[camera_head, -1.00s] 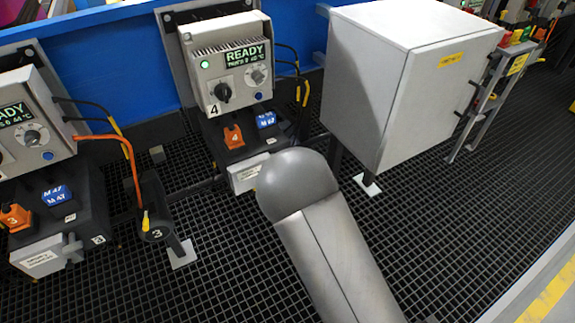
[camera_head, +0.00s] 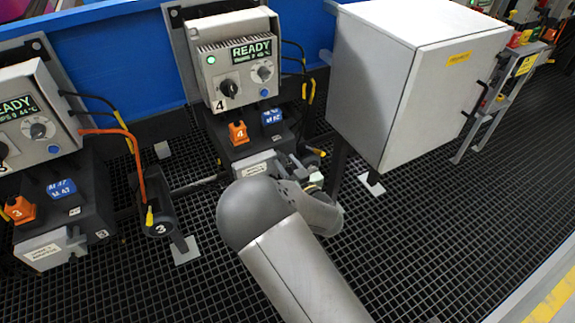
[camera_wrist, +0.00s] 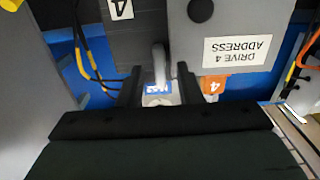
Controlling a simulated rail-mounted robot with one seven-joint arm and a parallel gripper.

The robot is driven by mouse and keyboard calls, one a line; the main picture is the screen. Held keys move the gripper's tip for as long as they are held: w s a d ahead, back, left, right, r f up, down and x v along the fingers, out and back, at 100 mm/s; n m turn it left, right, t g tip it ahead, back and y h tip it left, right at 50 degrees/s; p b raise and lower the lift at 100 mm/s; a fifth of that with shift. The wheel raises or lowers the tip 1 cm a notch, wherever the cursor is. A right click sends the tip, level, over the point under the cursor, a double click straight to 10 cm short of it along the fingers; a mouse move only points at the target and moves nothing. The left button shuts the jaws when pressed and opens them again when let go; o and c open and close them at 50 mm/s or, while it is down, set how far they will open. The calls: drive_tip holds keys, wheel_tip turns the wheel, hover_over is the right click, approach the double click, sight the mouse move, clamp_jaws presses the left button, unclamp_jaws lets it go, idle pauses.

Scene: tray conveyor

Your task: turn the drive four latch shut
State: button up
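Drive four (camera_head: 235,60) is a grey unit marked 4 with a READY display, above a dark base with a grey address cover (camera_head: 256,166). In the wrist view the cover (camera_wrist: 215,22) hangs upside down, labelled DRIVE 4 ADDRESS. Beside it a light grey latch lever (camera_wrist: 160,62) shows between my fingers. My gripper (camera_wrist: 159,88) is open, one dark finger on each side of the lever, with no clear contact seen. In the head view my arm hides the latch, and the fingertips cannot be made out.
A large grey cabinet (camera_head: 405,85) stands close on the right of drive four. Black and yellow cables (camera_head: 305,80) hang beside drive four. The grated floor in front is clear.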

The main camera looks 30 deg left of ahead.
clamp_jaws()
